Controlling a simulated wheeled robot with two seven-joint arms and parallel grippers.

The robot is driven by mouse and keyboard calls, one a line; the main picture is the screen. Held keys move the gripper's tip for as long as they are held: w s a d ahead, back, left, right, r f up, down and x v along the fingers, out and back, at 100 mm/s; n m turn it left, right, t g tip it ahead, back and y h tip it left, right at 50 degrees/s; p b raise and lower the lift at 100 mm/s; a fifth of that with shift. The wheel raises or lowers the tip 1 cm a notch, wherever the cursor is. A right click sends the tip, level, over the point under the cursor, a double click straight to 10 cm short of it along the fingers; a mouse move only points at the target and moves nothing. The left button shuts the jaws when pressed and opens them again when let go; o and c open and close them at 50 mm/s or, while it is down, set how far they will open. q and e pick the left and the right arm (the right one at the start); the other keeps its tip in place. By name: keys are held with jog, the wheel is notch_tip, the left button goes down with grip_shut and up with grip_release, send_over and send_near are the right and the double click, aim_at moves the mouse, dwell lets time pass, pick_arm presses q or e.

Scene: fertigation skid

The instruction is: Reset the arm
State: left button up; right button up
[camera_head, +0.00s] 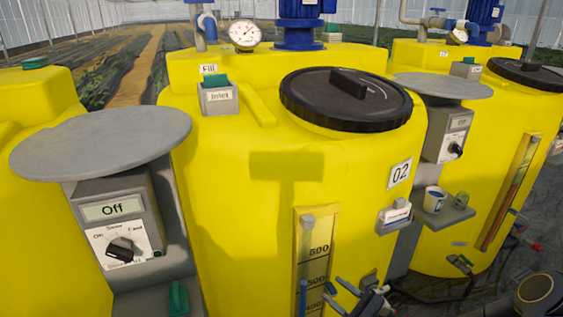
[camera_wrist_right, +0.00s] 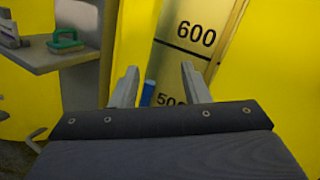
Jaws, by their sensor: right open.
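My right gripper (camera_wrist_right: 160,76) shows in the right wrist view, with its two grey fingers spread apart and nothing between them. It is in front of a yellow tank (camera_wrist_right: 278,65), with the sight gauge (camera_wrist_right: 208,12) marked 600 and 500 beyond the fingertips. My left gripper is in neither view.
The middle tank (camera_head: 235,165) bears a black lid (camera_head: 345,100) and label 02. Control boxes (camera_head: 118,215) stand under round grey plates (camera_head: 100,143). A shelf (camera_wrist_right: 75,57) with a green-handled item (camera_wrist_right: 66,40) lies left of my right gripper.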

jog(key=s+a+r+n+g, duration=0.2)
jog(key=s+r+n+g, duration=0.4)
jog(key=s+r+n, duration=0.15)
jog(key=s+a+r+n+g, duration=0.3)
jog(key=s+r+n+g, duration=0.25)
jog(key=s+n, duration=0.2)
jog(key=s+d+r+n+t+h, duration=0.3)
jog(key=s+d+n+h, duration=0.3)
jog(key=s+d+h, duration=0.3)
jog(key=s+d+p, duration=0.1)
jog(key=s, duration=0.2)
jog(key=shift+r+n+h, duration=0.2)
jog(key=shift+n+h, duration=0.1)
jog(key=shift+c, duration=0.4)
dwell(1.8)
